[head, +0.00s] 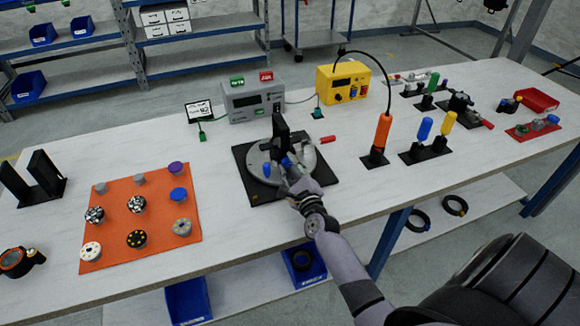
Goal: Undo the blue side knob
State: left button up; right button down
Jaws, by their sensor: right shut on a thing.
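A round grey fixture (254,171) sits on a black square base (240,152) near the middle of the table, with a black upright piece (280,130) rising from it. A blue knob (287,162) shows at the right side of the fixture, partly hidden by my right gripper (291,168). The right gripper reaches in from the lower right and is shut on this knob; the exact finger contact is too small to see. Another blue part (257,163) shows on the fixture to the left. My left gripper is not in view.
An orange mat (110,205) with several round knobs lies at left. A grey box (252,100) and a yellow box (343,83) stand behind the fixture. An orange-handled tool (382,132) stands upright to the right. A small red piece (327,139) lies beside the base.

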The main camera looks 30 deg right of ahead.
jog(key=c, duration=1.3)
grip_release()
jog(key=shift+s+a+f, duration=0.1)
jog(key=shift+s+f, duration=0.05)
jog(key=shift+s+a+f, duration=0.1)
jog(key=shift+s, duration=0.2)
jog(key=v, duration=0.6)
jog(key=shift+s+r, duration=0.35)
jog(key=shift+s, duration=0.25)
